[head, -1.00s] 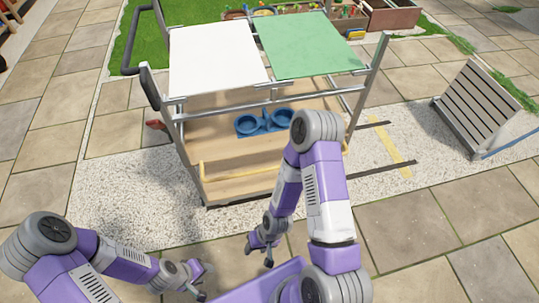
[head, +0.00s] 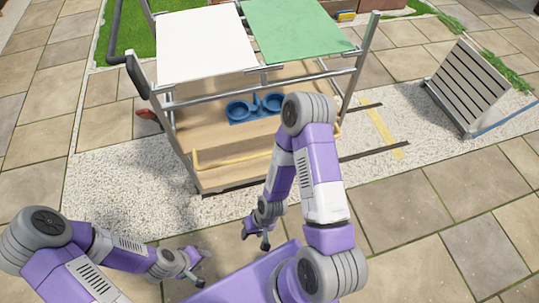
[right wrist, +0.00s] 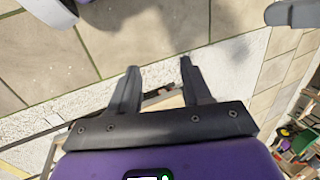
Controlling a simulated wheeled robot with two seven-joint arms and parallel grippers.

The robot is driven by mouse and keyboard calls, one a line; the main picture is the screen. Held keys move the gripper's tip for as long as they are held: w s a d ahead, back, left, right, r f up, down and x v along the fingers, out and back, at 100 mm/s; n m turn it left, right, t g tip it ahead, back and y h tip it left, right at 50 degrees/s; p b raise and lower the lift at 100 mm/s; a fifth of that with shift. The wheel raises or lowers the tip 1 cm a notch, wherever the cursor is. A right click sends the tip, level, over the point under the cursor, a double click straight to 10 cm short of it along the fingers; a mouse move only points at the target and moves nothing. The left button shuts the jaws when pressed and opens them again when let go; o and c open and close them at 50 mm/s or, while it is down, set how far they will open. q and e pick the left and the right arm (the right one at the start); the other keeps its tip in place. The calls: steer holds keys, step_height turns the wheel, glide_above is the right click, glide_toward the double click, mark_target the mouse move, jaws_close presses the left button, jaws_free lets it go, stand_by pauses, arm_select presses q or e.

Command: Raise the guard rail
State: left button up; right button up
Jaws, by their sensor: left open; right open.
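A yellow rail (head: 230,160) runs along the front edge of the cart's lower wooden deck (head: 205,127), low down near the deck. My right forearm hides part of it. My right gripper (head: 257,238) is open and empty, in front of the cart and apart from the rail. In the right wrist view its two dark fingers (right wrist: 160,85) stand apart over paving and gravel. My left gripper (head: 195,268) is open and empty, further to the left and nearer to me, also clear of the cart.
The cart has metal posts and crossbars, with a white panel (head: 205,45) and a green panel (head: 297,35) on top. A blue double-cup holder (head: 240,108) sits on the deck. A slatted board (head: 465,85) stands at the right. Paving in front is free.

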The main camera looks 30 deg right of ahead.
steer(key=shift+c, duration=0.3)
steer(key=w+d+f+m+t+y+b, duration=0.1)
steer(key=w+d+f+m+t+y, duration=0.1)
steer(key=w+f+m+y, duration=0.3)
steer(key=w+d+f+m+t+y+b, duration=0.1)
steer(key=w+m+t+y, duration=0.1)
steer(key=w, duration=0.6)
steer(key=w+d+r+m+t+h, duration=0.1)
steer(key=w+d+m+t+h, duration=0.4)
steer(key=d, duration=0.7)
steer(key=w+d+m+t+h, duration=0.25)
steer(key=w+d+t, duration=0.3)
steer(key=d, duration=0.65)
arm_select(q)
steer(key=f+b, duration=0.1)
steer(key=f, duration=0.1)
steer(key=s+f+b, duration=0.1)
steer(key=f+b, duration=0.1)
steer(key=f, duration=0.1)
steer(key=shift+s+a+f, duration=0.15)
steer(key=shift+s+f, duration=0.05)
steer(key=shift+f, duration=0.05)
arm_select(e)
steer(key=w+a+f+h, duration=0.1)
steer(key=w, duration=0.5)
steer(key=shift+w+a+f+t, duration=0.15)
steer(key=shift+a+t, duration=0.05)
steer(key=shift+t, duration=0.15)
steer(key=shift+c, duration=0.4)
